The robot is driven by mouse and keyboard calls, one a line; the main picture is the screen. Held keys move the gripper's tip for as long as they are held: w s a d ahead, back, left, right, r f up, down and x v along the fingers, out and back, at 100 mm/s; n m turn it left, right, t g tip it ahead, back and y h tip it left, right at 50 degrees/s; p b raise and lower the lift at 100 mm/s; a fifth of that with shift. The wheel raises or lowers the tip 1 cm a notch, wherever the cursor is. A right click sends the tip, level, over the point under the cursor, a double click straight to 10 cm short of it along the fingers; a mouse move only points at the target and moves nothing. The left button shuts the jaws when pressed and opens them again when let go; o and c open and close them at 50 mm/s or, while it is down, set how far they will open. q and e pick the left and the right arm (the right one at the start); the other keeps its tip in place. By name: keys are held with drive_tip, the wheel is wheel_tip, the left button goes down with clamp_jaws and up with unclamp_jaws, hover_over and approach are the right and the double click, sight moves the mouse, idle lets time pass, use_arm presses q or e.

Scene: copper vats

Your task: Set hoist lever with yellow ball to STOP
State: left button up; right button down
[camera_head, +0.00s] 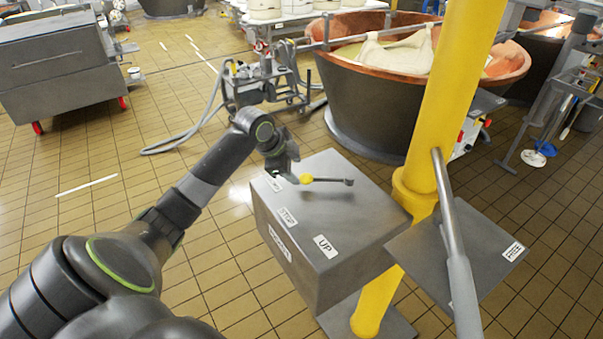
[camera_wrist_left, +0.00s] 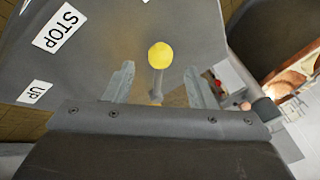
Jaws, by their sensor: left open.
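The hoist lever is a short dark rod with a yellow ball (camera_head: 306,178) on its end, on top of a grey box (camera_head: 340,215). In the head view the rod points left from its pivot (camera_head: 348,182), towards a label (camera_head: 272,183) partly hidden by my gripper. The STOP label (camera_head: 287,217) and UP label (camera_head: 325,246) lie along the box's near edge. My left gripper (camera_head: 289,178) is open just left of the ball. In the left wrist view the ball (camera_wrist_left: 160,56) shows between the open fingers (camera_wrist_left: 160,87); contact cannot be told. My right gripper is not in view.
A yellow post (camera_head: 450,90) rises behind the box. A second, long grey lever (camera_head: 455,240) stands right of it over a grey plate (camera_head: 490,250). A copper vat (camera_head: 365,100) is behind. Tiled floor (camera_head: 130,160) is open at left.

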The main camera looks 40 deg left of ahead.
sight(302, 176)
use_arm(q)
drive_tip(key=shift+p+x, duration=0.3)
drive_tip(key=shift+x, duration=2.45)
drive_tip(key=shift+c, duration=0.2)
clamp_jaws()
